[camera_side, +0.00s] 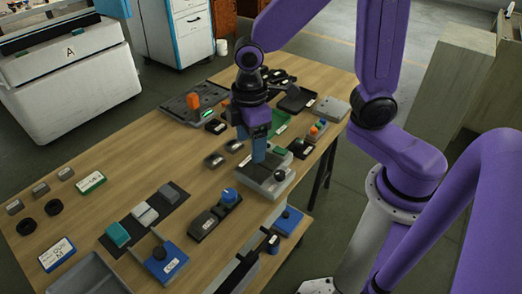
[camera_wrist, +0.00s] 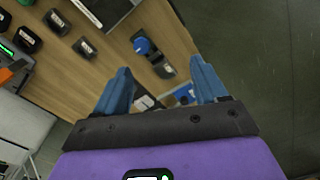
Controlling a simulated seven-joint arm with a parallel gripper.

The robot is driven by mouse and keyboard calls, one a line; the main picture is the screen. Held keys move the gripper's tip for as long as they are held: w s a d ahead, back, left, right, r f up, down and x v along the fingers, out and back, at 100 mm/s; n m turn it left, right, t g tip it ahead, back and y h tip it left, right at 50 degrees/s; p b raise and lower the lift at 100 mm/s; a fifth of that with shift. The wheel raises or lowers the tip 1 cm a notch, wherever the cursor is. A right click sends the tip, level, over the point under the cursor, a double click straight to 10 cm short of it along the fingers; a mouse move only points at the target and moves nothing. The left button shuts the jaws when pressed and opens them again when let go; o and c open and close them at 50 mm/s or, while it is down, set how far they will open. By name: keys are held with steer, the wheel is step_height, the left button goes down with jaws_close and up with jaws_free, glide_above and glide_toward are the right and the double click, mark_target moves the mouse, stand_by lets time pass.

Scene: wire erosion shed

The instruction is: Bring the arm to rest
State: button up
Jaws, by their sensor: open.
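My arm is purple with black joints and reaches over the wooden table (camera_side: 150,150) from the right. My gripper (camera_side: 259,158) points down over a grey box with a dark round knob (camera_side: 279,175) near the table's right edge. In the side view its blue fingers overlap that box, and I cannot tell whether they touch it. In the wrist view the blue fingers of my gripper (camera_wrist: 161,78) stand wide apart with nothing held between them. The wooden table also shows in the wrist view (camera_wrist: 120,65).
A blue knob on a dark base (camera_side: 229,194) stands left of my gripper in the side view. A green tray (camera_side: 281,124), an orange-topped dark plate (camera_side: 180,106) and several small dark blocks lie around. Bare wood shows at the table's middle left.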

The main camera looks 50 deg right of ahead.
steer(key=s+d+r, duration=0.2)
steer(key=s+d, duration=0.1)
steer(key=s, duration=0.5)
steer(key=s+d+r, duration=0.1)
steer(key=s+d, duration=0.3)
steer(key=s, duration=0.3)
steer(key=shift+s+r, duration=0.4)
